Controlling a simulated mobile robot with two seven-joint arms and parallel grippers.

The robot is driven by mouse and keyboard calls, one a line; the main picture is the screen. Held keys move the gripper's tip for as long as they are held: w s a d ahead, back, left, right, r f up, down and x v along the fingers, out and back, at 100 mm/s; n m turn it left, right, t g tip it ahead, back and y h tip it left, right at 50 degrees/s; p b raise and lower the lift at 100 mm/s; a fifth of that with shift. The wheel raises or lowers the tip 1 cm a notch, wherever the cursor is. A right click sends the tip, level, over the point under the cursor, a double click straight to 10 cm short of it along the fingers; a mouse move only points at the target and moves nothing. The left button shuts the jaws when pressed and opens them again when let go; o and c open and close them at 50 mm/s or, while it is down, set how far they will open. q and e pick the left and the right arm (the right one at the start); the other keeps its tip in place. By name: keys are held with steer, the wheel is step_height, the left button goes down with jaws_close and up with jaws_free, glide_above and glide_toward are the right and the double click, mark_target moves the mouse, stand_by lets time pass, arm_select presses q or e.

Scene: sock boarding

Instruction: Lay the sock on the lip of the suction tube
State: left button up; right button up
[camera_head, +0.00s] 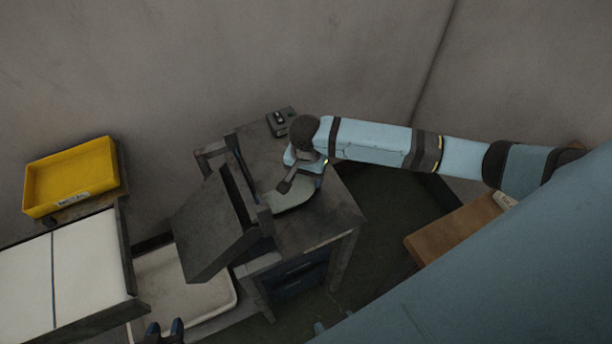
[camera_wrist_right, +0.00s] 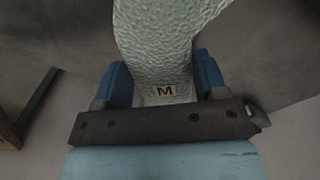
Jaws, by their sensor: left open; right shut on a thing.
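A pale grey-green textured piece, which I take to be the sock (camera_wrist_right: 160,45), sits between the blue fingers of my right gripper (camera_wrist_right: 162,85) in the right wrist view. It carries a small "M" label and runs up out of that view. In the head view the pale sock (camera_head: 294,197) shows below my right gripper (camera_head: 287,184), over the dark table. A dark grey tilted box-like fixture (camera_head: 208,225) stands just left of it. I cannot clearly pick out the suction tube or its lip. My left gripper (camera_head: 165,333) is open and empty at the bottom edge.
A yellow bin (camera_head: 72,178) and a white-topped stand (camera_head: 85,265) are at the left. A pale tray (camera_head: 215,300) lies low between stand and table (camera_head: 335,215). A small control box (camera_head: 281,122) sits at the table's back. A wooden surface (camera_head: 450,228) is at the right.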

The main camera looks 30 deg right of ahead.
mark_target(306, 178)
steer(key=shift+f, duration=0.45)
steer(key=o, duration=0.9)
steer(key=shift+f, duration=0.1)
steer(key=shift+r, duration=0.4)
step_height(306, 178, up, 12)
steer(key=shift+f+p, duration=0.25)
steer(key=shift+p, duration=0.1)
